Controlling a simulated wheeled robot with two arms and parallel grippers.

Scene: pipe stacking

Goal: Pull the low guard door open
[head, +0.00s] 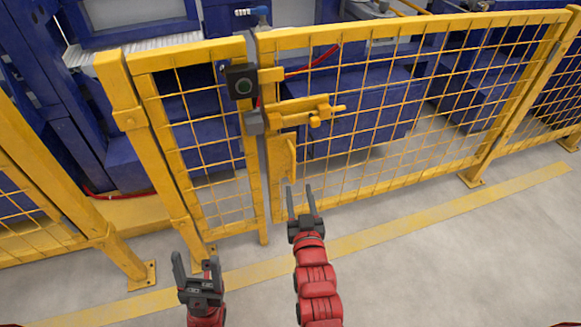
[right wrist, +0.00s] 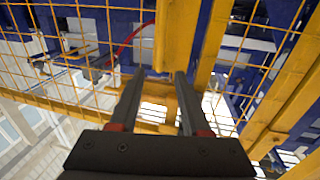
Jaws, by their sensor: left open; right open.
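The low guard door (head: 400,183) is a yellow frame with wire mesh. It looks closed, its left edge beside the narrow fixed panel (head: 205,150). A yellow slide latch (head: 310,110) sits on its left side, with a yellow upright handle (head: 291,158) below. My right gripper (head: 300,190) is open and empty just below and in front of the handle. In the right wrist view, a yellow bar (right wrist: 172,40) shows at the gap between the fingertips (right wrist: 156,78); I cannot tell whether it lies between or beyond them. My left gripper (head: 196,262) is open and empty, low at the left.
Blue machinery (head: 365,105) stands behind the fence. A yellow line (head: 420,222) crosses the grey floor, which is clear in front of the door.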

